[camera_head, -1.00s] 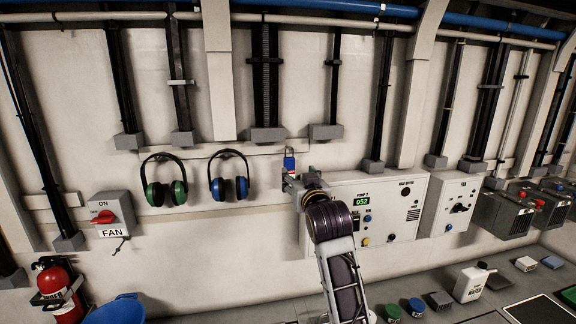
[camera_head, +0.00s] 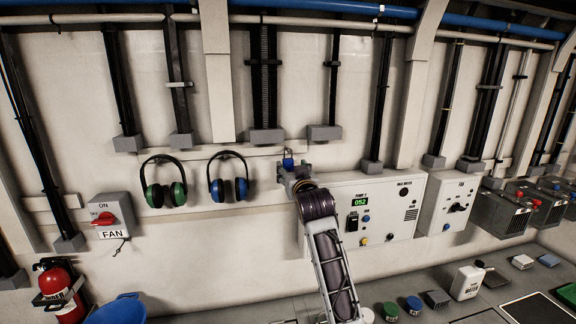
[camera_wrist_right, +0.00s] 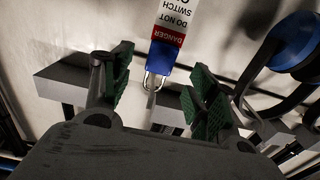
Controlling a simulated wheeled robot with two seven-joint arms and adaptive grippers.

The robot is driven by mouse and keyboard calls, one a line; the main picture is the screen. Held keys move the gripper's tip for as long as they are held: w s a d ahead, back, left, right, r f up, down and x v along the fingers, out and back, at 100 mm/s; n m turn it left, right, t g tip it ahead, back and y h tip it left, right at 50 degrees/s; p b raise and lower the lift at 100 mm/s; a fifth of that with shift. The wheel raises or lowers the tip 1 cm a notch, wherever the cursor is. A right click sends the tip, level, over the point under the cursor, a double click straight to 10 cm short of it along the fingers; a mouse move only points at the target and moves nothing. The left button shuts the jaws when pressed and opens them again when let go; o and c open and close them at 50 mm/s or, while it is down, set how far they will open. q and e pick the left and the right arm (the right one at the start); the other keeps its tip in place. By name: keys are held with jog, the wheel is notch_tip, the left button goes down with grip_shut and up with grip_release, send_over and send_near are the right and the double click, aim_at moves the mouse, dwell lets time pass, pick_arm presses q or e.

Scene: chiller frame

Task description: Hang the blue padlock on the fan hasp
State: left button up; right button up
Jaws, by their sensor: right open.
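My left gripper is not in view.
Green earmuffs (camera_head: 164,182) and blue earmuffs (camera_head: 229,177) hang left of my right gripper. The pump panel (camera_head: 385,212) is close on its right. A fire extinguisher (camera_head: 60,288) and blue bucket (camera_head: 118,311) stand below the fan switch. The wall between earmuffs and switch is clear.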

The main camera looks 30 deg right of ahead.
aim_at(289, 164)
jog(key=shift+w+d, duration=0.2)
jog(key=shift+w, duration=0.4)
jog(key=shift+p+x, duration=0.95)
jog(key=shift+x, duration=1.65)
jog(key=shift+f, duration=0.1)
jog(key=c, duration=1.2)
jog(key=shift+o, duration=0.2)
jog(key=shift+r, duration=0.2)
